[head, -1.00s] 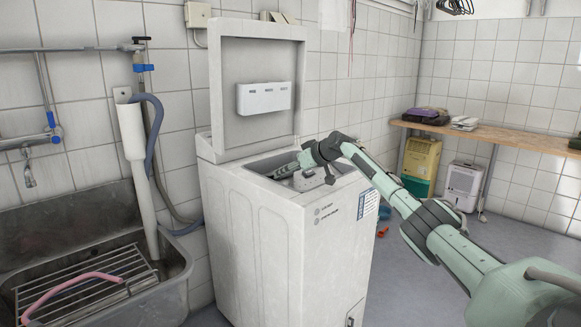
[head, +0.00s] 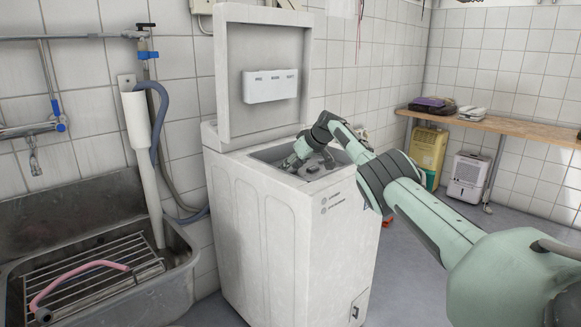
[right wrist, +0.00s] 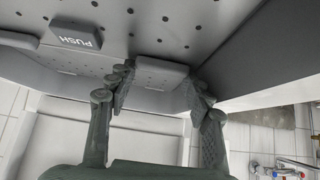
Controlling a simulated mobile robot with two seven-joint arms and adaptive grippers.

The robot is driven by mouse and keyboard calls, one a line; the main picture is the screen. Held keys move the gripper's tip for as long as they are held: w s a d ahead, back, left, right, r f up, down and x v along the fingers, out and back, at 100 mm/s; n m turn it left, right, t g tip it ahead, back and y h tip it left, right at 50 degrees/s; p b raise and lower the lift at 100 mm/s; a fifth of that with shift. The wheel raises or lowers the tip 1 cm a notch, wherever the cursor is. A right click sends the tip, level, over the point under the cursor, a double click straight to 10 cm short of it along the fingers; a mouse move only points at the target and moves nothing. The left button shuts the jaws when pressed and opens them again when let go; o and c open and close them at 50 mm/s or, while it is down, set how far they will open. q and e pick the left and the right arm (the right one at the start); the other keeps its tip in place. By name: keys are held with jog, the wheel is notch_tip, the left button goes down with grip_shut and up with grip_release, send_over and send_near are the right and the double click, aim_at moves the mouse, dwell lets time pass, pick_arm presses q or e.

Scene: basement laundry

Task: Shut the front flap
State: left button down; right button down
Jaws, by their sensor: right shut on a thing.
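The white top-loading washing machine (head: 262,235) stands with its lid (head: 262,70) raised. My right gripper (head: 293,163) reaches down into the open top. In the right wrist view its two fingers (right wrist: 160,80) sit on either side of a light grey tab, shut on the perforated grey metal, which I take to be the front flap (right wrist: 165,70). A grey button marked PUSH (right wrist: 75,36) shows on the perforated metal nearby. In the head view most of the flap is small and partly hidden by my arm. My left gripper is not in view.
A metal sink (head: 190,270) with a rack and pink hose stands left of the machine. A wooden shelf (head: 500,126) runs along the right wall, with a yellow unit (head: 428,150) and a white dehumidifier (head: 466,178) below. The raised lid stands close behind my gripper.

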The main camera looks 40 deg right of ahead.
jog(key=shift+w+a+r, duration=0.1)
jog(key=shift+w+r, duration=0.1)
jog(key=c, duration=1.1)
grip_release()
jog(key=o, duration=0.5)
jog(key=shift+w+f, duration=0.1)
jog(key=shift+f, duration=0.15)
jog(key=shift+c, duration=0.2)
jog(key=shift+f, duration=0.25)
jog(key=shift+s, duration=0.2)
